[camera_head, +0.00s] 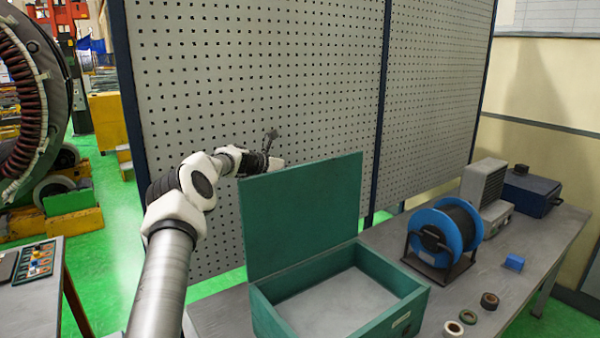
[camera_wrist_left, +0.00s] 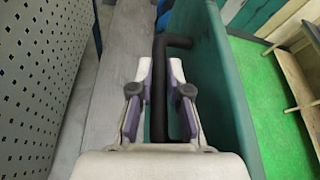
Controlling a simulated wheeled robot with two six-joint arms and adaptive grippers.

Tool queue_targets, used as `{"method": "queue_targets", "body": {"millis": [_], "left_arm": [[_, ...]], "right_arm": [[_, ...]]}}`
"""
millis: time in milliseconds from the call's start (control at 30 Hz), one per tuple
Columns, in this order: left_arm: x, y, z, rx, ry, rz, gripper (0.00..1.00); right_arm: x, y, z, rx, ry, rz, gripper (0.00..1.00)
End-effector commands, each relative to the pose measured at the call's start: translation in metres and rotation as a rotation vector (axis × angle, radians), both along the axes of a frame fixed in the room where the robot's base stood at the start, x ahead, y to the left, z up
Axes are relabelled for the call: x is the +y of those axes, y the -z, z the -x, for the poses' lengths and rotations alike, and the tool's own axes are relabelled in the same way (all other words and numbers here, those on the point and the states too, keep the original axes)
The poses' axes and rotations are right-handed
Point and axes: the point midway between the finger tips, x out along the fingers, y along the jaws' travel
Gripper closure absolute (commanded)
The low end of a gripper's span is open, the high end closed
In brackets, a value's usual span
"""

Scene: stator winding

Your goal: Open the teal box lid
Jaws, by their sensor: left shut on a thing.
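The teal box (camera_head: 415,305) sits on the grey workbench with its inside exposed; it looks empty with a pale floor. Its teal lid (camera_head: 302,215) stands raised, close to upright, along the box's far left side. My left arm reaches in from the left to behind the lid, and the lid hides the fingers in the head view. In the left wrist view my left gripper (camera_wrist_left: 160,95) is shut on a black bar handle (camera_wrist_left: 176,41) on the outer face of the lid (camera_wrist_left: 212,70). My right gripper is not in view.
A blue cable spool (camera_head: 462,230) stands on the workbench (camera_head: 500,285) right of the box, with a small blue block (camera_head: 514,262) and several small rings nearby. A perforated panel (camera_head: 290,80) rises close behind my left arm and the lid. A side table (camera_head: 35,305) is at left.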

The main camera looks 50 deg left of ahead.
Motion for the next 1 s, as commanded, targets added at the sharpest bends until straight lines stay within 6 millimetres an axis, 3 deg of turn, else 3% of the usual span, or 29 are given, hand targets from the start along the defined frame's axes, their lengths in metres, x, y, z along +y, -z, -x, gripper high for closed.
{"method": "queue_targets", "body": {"millis": [67,100,167,567,1000], "left_arm": [[-0.001,0.004,0.000,0.008,0.004,0.002,1.00],[-0.001,0.004,0.000,0.008,0.004,0.002,0.77],[-0.001,0.004,0.000,0.007,0.004,0.002,0.59],[0.002,-0.001,0.006,0.001,-0.001,0.001,0.59],[0.011,-0.022,0.060,0.002,0.002,0.005,0.59]], "right_arm": [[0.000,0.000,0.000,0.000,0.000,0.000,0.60],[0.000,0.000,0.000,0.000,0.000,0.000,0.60],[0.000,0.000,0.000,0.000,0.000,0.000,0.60],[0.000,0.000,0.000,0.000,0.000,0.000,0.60],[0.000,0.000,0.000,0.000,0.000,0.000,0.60]]}}
